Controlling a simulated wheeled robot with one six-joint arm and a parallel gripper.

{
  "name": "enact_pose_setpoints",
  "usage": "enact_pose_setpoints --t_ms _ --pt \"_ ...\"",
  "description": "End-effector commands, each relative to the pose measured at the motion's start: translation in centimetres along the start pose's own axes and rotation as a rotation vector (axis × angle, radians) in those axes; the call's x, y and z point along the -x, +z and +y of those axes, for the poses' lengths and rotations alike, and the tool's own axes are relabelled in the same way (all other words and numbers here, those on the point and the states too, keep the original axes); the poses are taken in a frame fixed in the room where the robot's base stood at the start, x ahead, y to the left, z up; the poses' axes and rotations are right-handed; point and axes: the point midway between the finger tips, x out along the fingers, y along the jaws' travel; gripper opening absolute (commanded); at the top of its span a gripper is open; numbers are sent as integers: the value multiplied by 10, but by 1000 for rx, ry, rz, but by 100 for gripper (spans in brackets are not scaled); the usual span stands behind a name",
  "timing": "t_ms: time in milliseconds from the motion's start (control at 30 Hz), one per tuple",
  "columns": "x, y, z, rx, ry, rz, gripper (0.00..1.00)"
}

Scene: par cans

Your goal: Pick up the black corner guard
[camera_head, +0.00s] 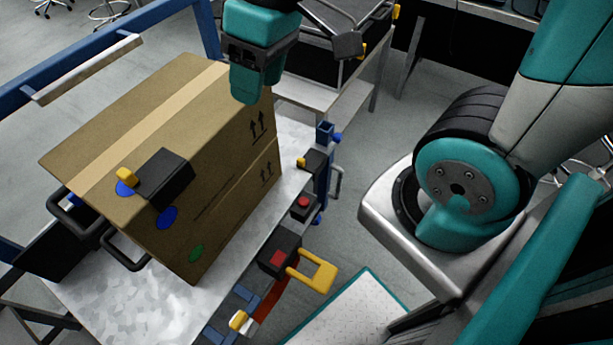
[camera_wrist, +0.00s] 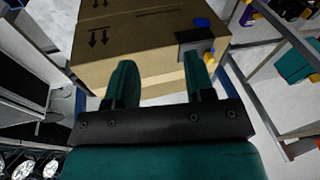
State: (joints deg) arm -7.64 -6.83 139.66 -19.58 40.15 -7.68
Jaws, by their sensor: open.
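The black corner guard (camera_head: 163,178) sits on the near top edge of a cardboard box (camera_head: 225,165), partly over its side. A small yellow piece is beside it, and a blue spot shows near it. In the wrist view the guard (camera_wrist: 196,38) is at the box's right corner, beyond my right finger. My gripper (camera_head: 248,88) is over the far right end of the box, apart from the guard. In the wrist view my gripper (camera_wrist: 161,78) has its two teal fingers spread, with only the box behind the gap.
The box stands on a light cart top (camera_head: 120,300) with blue rails. Black and red fittings and a yellow handle (camera_head: 315,273) line its right edge. A black open bin (camera_head: 330,30) stands on a table behind. Grey floor lies between.

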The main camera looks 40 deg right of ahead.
Motion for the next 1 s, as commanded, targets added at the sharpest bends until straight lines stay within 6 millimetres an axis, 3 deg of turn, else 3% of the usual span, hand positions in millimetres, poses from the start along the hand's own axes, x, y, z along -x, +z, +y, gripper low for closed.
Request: enact_pose_setpoints --t_ms 33,100,300,500,600,700,867,1000 --pt "-46 -1 30 -30 24 -9 49" --pt "-77 -5 64 -59 59 -18 49" --pt "-163 -4 162 -140 156 -60 49" --pt "-225 9 237 -193 224 -105 49" --pt "-242 15 259 -209 245 -122 49" --pt "-239 10 274 -179 233 -148 49" --pt "-255 11 284 -157 221 -166 49" --pt "-285 17 290 -156 220 -167 49"
